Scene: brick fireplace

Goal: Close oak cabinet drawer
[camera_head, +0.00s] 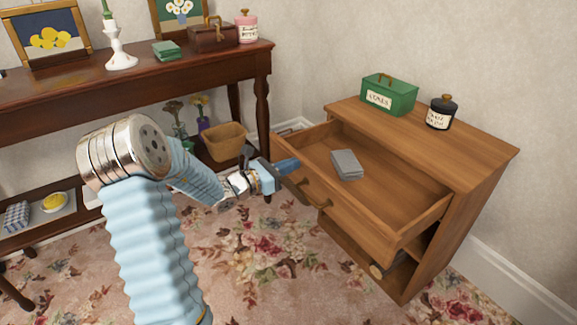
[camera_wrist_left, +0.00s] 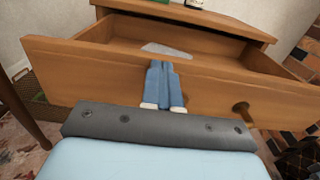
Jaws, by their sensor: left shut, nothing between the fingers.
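The oak cabinet (camera_head: 462,168) stands at the right against the wall. Its top drawer (camera_head: 395,200) is pulled well out, and a grey stack (camera_head: 347,164) lies inside it. My left gripper (camera_head: 292,165) is shut and empty at the left part of the drawer front. Its blue fingers (camera_wrist_left: 164,84) point at the front near its top edge; I cannot tell whether they touch it. My right gripper is not in view.
A green box (camera_head: 389,95) and a black jar (camera_head: 441,112) stand on the cabinet top. A dark wooden side table (camera_head: 150,80) with several items runs along the back left. A woven basket (camera_head: 225,141) sits on its lower shelf. Floral carpet (camera_head: 265,270) lies open in front.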

